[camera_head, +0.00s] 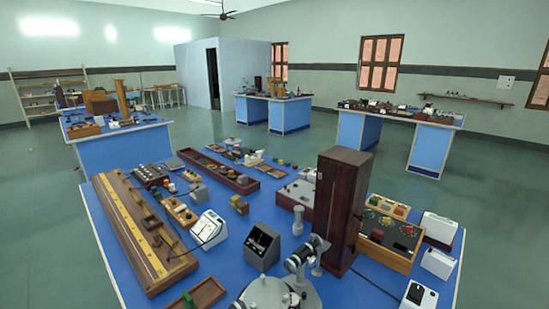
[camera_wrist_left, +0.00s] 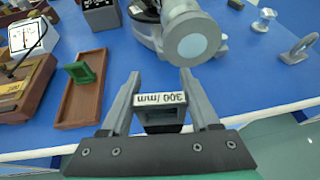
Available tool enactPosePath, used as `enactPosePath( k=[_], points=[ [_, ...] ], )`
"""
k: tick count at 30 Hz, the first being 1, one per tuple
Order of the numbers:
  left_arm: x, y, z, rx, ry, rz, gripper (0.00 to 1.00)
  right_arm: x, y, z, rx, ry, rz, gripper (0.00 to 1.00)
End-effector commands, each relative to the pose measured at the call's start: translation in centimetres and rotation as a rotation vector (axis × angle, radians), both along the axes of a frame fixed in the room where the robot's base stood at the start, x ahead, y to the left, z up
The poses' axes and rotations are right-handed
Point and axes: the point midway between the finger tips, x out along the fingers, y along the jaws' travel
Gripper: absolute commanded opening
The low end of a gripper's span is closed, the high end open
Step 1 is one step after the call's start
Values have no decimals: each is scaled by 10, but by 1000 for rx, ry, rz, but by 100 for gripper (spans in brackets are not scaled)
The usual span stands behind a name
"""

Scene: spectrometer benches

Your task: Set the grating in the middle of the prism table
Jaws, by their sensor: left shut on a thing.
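My left gripper (camera_wrist_left: 160,88) shows in the left wrist view, shut on the grating (camera_wrist_left: 160,112), a small grey-framed piece with a white label reading 300/mm. It is held above the blue bench top near its front edge. The grey spectrometer stands beyond it, with a round pale lens end (camera_wrist_left: 193,46) facing the wrist camera. In the head view the spectrometer (camera_head: 282,292) is cut off by the bottom edge. I cannot clearly pick out the prism table in either view. My right gripper is in neither view.
A wooden tray (camera_wrist_left: 77,110) with a green stand (camera_wrist_left: 82,73) lies left of the gripper. A white-faced meter (camera_wrist_left: 27,35) stands at far left. A grey ring stand (camera_wrist_left: 299,48) is at right. A tall dark wooden box (camera_head: 338,210) rises behind the spectrometer.

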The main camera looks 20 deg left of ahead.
Motion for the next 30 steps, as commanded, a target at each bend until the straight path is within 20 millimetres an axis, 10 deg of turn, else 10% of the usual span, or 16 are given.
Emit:
enactPosePath(
  k=[6, 15, 26, 30],
  points=[
    [-34, -64, -26, -2, 2, -25, 4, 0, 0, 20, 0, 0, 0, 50],
    [-68, -106, -36, -1, 1, -14, 4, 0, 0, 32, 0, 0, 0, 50],
    [-62, -91, -2, 2, -6, 99, 4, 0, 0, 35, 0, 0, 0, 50],
    [-63, -93, 21, 4, 6, 71, 4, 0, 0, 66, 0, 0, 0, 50]
  ],
)
